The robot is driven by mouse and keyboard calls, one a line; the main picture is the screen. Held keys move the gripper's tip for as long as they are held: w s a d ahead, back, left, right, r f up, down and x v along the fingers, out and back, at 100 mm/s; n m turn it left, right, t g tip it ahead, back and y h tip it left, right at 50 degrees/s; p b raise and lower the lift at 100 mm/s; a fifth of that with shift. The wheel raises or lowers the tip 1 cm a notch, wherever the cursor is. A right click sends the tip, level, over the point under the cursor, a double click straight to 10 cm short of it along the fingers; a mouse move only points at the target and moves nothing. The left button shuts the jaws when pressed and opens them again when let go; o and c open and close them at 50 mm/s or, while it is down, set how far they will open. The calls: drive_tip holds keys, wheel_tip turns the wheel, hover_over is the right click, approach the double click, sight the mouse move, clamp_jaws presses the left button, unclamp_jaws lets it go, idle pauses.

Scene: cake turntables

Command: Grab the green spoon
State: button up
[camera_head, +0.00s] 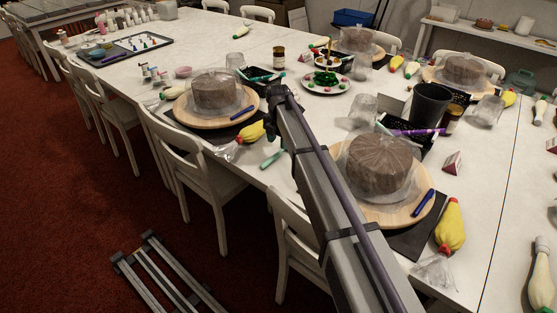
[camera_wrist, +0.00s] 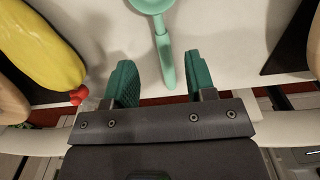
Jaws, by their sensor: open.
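The green spoon (camera_wrist: 165,60) lies on the white table in the wrist view, its bowl cut off by the top edge and its handle pointing toward my gripper. My gripper (camera_wrist: 160,68) is open, with one teal finger on each side of the handle's line. The handle end shows between the fingers, and no contact is visible. In the head view, a pale green piece of the spoon (camera_head: 271,160) shows near the table's front edge, beside my arm. My gripper (camera_head: 273,122) is partly hidden there at the arm's far end.
A yellow piping bag (camera_wrist: 40,45) with a red tip lies left of my gripper. In the head view, covered cakes (camera_head: 215,92) stand on wooden turntables (camera_head: 190,117) on both sides of my arm. White chairs (camera_head: 195,170) line the table's front edge.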

sight(279, 152)
drive_tip(key=f+b, duration=0.5)
drive_tip(key=shift+s+f, duration=0.2)
drive_tip(key=shift+r, duration=0.25)
clamp_jaws()
wheel_tip(279, 152, up, 10)
drive_tip(key=p, duration=1)
